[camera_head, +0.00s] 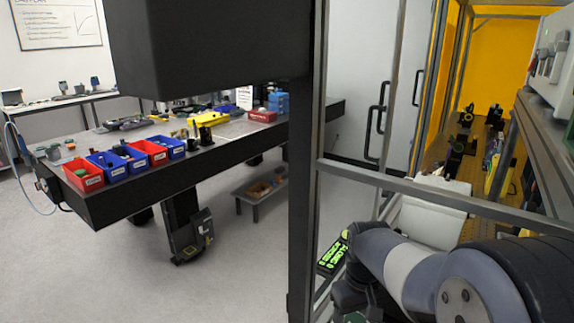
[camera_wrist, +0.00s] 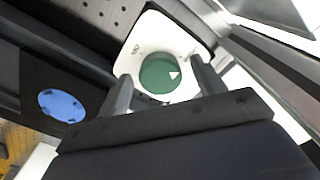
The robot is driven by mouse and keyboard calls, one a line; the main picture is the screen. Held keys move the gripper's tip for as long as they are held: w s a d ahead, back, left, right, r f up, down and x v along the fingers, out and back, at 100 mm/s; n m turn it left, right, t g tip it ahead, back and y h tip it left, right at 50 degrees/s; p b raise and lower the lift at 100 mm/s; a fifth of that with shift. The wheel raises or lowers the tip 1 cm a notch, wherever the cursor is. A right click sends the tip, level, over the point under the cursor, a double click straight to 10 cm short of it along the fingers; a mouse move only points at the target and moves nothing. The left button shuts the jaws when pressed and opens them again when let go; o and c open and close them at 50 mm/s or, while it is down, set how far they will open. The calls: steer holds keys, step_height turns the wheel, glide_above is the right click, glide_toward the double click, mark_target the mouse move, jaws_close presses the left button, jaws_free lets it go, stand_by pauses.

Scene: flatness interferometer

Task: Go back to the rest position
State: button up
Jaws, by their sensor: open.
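My gripper (camera_wrist: 163,78) shows in the wrist view with its two dark fingers apart and nothing held between them. Beyond the fingers is a white rounded plate (camera_wrist: 150,36) with a green round button (camera_wrist: 163,74) that bears a white triangle. A blue disc (camera_wrist: 62,106) sits on a dark surface to the left. In the head view my arm reaches in from the lower right, and I cannot make out the fingers there.
A dark frame post (camera_head: 303,170) and a crossbar (camera_head: 430,192) stand close to my arm. A display with green text (camera_head: 333,257) is beside it. A yellow-walled enclosure (camera_head: 510,55) holds optical parts.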

steer(key=shift+r+n, duration=0.1)
steer(key=shift+n, duration=0.2)
stand_by(0.4)
